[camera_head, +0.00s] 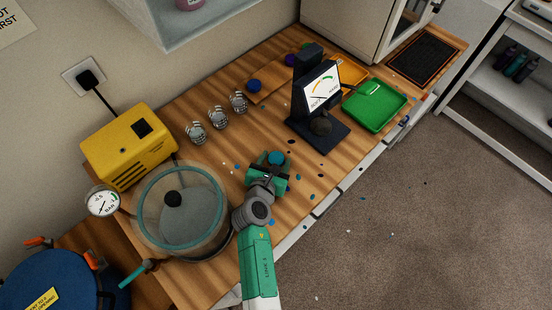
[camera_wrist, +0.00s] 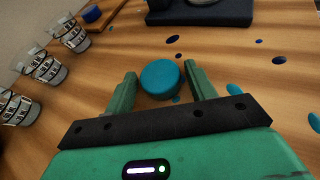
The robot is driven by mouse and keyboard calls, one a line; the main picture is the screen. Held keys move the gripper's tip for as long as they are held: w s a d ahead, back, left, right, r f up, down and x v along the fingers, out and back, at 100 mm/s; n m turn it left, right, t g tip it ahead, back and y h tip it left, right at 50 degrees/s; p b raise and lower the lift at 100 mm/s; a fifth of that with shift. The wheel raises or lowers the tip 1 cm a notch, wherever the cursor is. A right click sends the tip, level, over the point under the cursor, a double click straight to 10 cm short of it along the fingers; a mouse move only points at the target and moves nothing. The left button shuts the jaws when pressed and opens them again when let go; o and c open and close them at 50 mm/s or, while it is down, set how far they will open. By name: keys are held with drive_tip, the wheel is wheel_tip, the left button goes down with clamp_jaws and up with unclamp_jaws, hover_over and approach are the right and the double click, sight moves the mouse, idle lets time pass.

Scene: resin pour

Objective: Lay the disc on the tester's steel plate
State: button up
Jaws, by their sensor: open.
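A teal-blue disc (camera_head: 277,158) is at the front of my gripper (camera_head: 272,172). In the wrist view the disc (camera_wrist: 160,78) sits between the two green fingers of my open gripper (camera_wrist: 160,86), with a small gap visible on each side. It appears to be on the wooden bench. The tester (camera_head: 317,92) is a black stand with a dial face, beyond the gripper to the upper right. A dark round plate (camera_head: 320,126) sits low at its front, with nothing visibly on it. The tester's base (camera_wrist: 205,13) shows at the top of the wrist view.
Several clear cups (camera_head: 218,117) stand left of the tester. A wooden strip behind them carries a dark blue disc (camera_head: 254,86). A green tray (camera_head: 375,105) is right of the tester. A lidded round chamber (camera_head: 180,210) is left of my gripper. Resin spots dot the bench (camera_head: 215,168).

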drive_tip(key=c, duration=0.8)
